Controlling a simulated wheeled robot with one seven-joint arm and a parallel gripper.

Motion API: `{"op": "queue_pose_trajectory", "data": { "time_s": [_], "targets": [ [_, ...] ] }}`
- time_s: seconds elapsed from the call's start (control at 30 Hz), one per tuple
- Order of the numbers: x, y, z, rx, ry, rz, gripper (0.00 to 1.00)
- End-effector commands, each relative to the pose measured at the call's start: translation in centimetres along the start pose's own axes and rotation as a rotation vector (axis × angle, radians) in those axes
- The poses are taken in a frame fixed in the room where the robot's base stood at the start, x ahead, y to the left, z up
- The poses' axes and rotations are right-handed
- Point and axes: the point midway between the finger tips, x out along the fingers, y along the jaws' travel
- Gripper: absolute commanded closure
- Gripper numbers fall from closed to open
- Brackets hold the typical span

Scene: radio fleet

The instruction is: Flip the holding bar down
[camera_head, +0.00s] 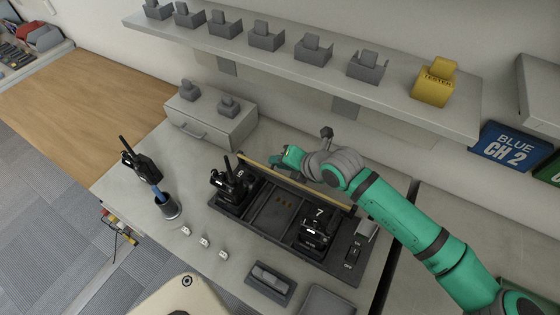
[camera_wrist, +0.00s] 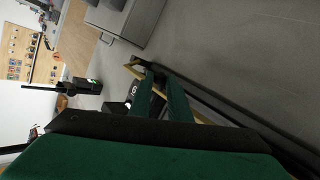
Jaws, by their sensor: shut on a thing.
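The holding bar (camera_head: 256,162) is a long, thin yellowish bar raised along the back edge of the dark charging tray (camera_head: 262,236). It also shows in the wrist view (camera_wrist: 203,119), running between and past my fingers. My gripper (camera_head: 277,163) is shut on the bar, left of its middle, behind the tray. In the wrist view my two green fingers (camera_wrist: 160,80) are close together over the bar. Radio 6 (camera_head: 232,187) stands in the left of the tray and radio 7 (camera_head: 318,230) in the right.
A grey drawer box (camera_head: 213,123) stands behind the tray. A shelf (camera_head: 300,72) with several grey holders and a yellow tester holder (camera_head: 434,84) hangs above. Small white tags lie in front.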

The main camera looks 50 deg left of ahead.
Motion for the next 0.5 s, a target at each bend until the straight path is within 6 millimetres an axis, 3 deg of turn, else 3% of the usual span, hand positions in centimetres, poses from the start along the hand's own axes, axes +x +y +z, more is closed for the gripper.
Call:
{"op": "queue_pose_trajectory", "data": {
  "time_s": [0.17, 0.2, 0.27, 0.5],
  "targets": [
    [-0.12, 0.11, 0.19, -0.001, -0.004, 0.003, 1.0],
    [-0.12, 0.11, 0.19, -0.001, -0.004, 0.003, 0.79],
    [-0.11, 0.11, 0.18, -0.001, -0.004, 0.002, 0.65],
    [-0.04, 0.06, 0.08, 0.0, -0.001, 0.001, 0.65]
  ]
}}
